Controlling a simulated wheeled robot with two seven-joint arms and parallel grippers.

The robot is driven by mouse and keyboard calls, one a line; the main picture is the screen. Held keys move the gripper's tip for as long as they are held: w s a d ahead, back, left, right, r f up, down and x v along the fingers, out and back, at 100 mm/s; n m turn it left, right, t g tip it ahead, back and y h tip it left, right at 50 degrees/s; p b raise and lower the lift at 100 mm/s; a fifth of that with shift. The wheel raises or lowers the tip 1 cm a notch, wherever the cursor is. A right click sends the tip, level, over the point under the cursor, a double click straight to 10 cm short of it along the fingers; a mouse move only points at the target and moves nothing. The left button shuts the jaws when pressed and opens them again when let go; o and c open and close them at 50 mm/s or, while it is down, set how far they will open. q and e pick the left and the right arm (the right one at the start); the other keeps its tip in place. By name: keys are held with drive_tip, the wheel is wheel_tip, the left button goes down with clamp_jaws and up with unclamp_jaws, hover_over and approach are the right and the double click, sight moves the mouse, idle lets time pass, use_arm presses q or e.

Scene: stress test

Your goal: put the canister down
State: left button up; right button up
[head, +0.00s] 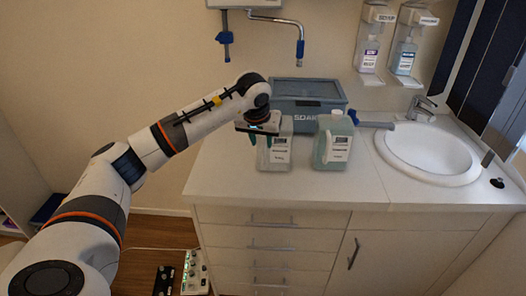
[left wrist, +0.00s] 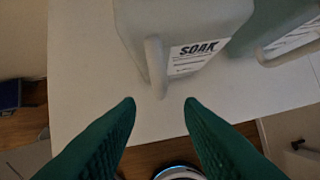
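A pale canister (head: 275,153) with a white label stands upright on the counter, left of a second, greener canister (head: 333,142). In the left wrist view the pale canister (left wrist: 195,20) has a label reading SOAK, and its handle faces my fingers. My left gripper (head: 260,138) is at the near left side of the pale canister and partly covers it. In the left wrist view its green fingers (left wrist: 160,103) are apart with nothing between the tips; the handle is just beyond them. My right gripper is in neither view.
The white counter (head: 230,175) has free room at its front left. A grey-blue box (head: 308,92) stands behind the canisters. A sink (head: 430,150) with a tap is on the right. Two dispensers (head: 370,50) hang on the wall.

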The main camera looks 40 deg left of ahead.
use_arm(q)
drive_tip(key=shift+v, duration=2)
